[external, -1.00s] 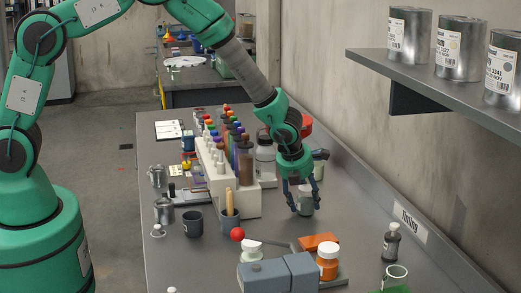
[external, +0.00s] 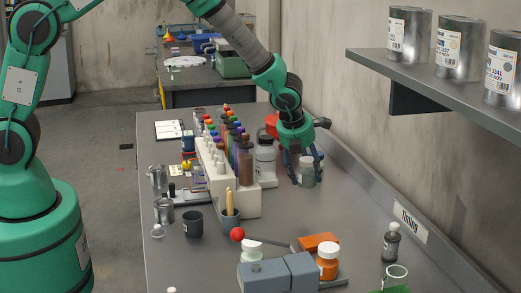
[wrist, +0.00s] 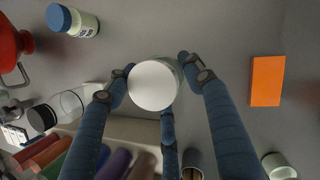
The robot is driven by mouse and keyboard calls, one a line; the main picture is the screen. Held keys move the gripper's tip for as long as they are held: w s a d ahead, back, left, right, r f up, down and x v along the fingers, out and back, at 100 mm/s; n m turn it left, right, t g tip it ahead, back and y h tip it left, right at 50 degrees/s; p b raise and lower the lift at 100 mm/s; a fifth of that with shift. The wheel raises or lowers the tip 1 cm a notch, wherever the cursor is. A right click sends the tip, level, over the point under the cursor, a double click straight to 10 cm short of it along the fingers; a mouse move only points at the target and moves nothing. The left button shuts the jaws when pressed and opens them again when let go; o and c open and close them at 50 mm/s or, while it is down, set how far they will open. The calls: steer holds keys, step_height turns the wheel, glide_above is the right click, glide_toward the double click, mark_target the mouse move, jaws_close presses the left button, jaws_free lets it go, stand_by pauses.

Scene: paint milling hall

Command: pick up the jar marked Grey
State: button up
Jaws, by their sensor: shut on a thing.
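A small jar with a pale round lid and a greyish body (external: 307,174) is between the fingers of my gripper (external: 306,178). In the wrist view its white lid (wrist: 153,86) faces the camera, and the blue fingers of my gripper (wrist: 157,78) close around the jar's sides. My gripper is shut on it, and the jar appears raised above the bench. Its label cannot be read in either view, so I cannot confirm the word Grey.
A blue-lidded jar (wrist: 80,21) and a red item (wrist: 10,45) stand near the held jar. A rack of coloured bottles (external: 228,180) is on the left. An orange box (external: 319,241) and an orange jar (external: 327,265) are in front. The wall shelf (external: 450,80) holds metal cans.

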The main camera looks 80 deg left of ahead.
steer(key=shift+r, duration=0.45)
stand_by(0.4)
